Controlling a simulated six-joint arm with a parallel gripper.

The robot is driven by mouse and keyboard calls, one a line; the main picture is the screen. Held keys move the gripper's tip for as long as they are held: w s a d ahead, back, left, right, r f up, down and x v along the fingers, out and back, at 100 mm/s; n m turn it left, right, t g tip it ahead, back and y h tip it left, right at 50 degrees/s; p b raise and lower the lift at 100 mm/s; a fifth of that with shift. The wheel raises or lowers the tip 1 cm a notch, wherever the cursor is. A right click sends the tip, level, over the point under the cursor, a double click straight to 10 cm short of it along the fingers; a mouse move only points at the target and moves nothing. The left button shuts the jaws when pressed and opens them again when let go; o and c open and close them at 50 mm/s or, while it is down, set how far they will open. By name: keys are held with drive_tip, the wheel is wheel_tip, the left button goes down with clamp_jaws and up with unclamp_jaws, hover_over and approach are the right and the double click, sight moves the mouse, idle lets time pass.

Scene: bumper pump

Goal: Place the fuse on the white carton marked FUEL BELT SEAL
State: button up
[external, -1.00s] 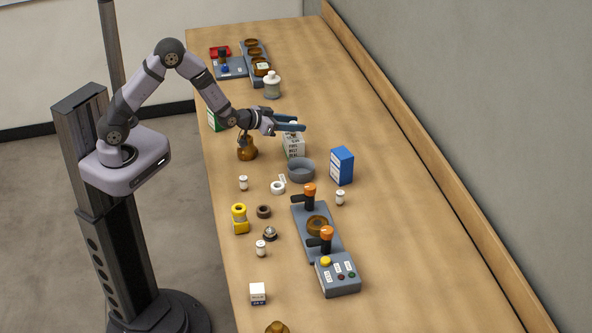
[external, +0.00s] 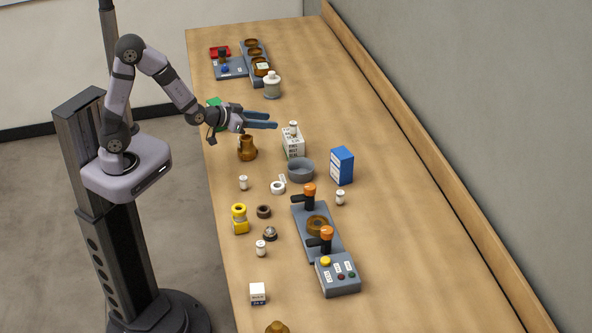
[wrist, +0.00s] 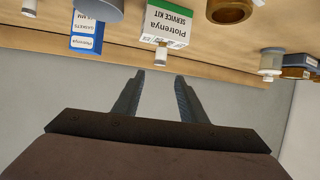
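The white carton (external: 293,147) stands on the bench near its middle; its print is too small to read surely here. In the wrist view, which is upside down, the carton (wrist: 167,27) shows "Plotrenya SERVICE KIT" and a green band. A small white fuse (external: 293,128) stands upright on the carton's top; it also shows in the wrist view (wrist: 161,54). My gripper (external: 276,120) is open and empty, to the left of the fuse and apart from it. Its two fingers (wrist: 157,84) have a clear gap between them in the wrist view.
A brown bottle-like part (external: 247,149) stands just below my gripper. A grey bowl (external: 301,170) and blue box (external: 342,166) stand near the carton. Similar small white cylinders (external: 243,183) stand nearer the front. A white-capped jar (external: 272,86) stands behind. The right bench side is clear.

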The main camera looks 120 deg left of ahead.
drive_tip(key=shift+s+d+r, duration=0.1)
drive_tip(key=shift+d, duration=0.2)
drive_tip(key=w+d+f+m+h, duration=0.2)
drive_tip(key=d, duration=0.5)
drive_tip(key=w+d+f+m+h, duration=0.2)
drive_tip(key=d+h, duration=0.1)
drive_tip(key=d, duration=0.4)
drive_tip(key=w+d+f+m+h, duration=0.2)
drive_tip(key=d+f+h, duration=0.1)
drive_tip(key=d, duration=0.5)
drive_tip(key=shift+w+f, duration=0.1)
drive_tip(key=shift+w, duration=0.2)
drive_tip(key=s+d+f+m+g+h, duration=0.2)
drive_tip(key=s+d+m+g, duration=0.4)
drive_tip(key=s+d, duration=0.7)
drive_tip(key=d+h, duration=0.1)
drive_tip(key=d, duration=0.2)
drive_tip(key=shift+s+d+f+g+h, duration=0.15)
drive_tip(key=shift+s+d+g+h, duration=0.25)
